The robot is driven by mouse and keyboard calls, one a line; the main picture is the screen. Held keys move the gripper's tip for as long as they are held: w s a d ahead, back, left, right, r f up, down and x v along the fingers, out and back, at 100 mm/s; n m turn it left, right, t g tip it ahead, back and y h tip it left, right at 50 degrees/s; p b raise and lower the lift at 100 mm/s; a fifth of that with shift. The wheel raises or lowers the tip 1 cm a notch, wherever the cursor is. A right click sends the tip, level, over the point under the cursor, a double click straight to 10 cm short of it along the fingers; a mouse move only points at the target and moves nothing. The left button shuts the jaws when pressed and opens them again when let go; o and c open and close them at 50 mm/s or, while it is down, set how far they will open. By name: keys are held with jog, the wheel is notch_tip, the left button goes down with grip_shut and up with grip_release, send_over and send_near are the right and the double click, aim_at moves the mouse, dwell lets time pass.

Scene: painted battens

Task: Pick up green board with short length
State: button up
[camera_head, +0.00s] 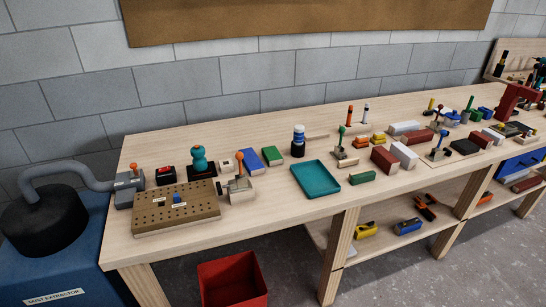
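A flat green piece (272,156) lies at the back of the bench, just right of a longer blue piece (248,158). A second green piece (362,178), narrow and short, lies near the bench's front edge, right of a teal tray. From this angle I cannot tell for sure which green piece is shorter. My gripper is not in view.
The empty teal tray (316,179) sits between the green pieces. A drilled board (176,210) and a toggle fixture (240,190) stand left. A dark bottle-like item (298,141) stands behind the tray. Red and white blocks (384,159) crowd the right. Bare wood (280,205) lies in front.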

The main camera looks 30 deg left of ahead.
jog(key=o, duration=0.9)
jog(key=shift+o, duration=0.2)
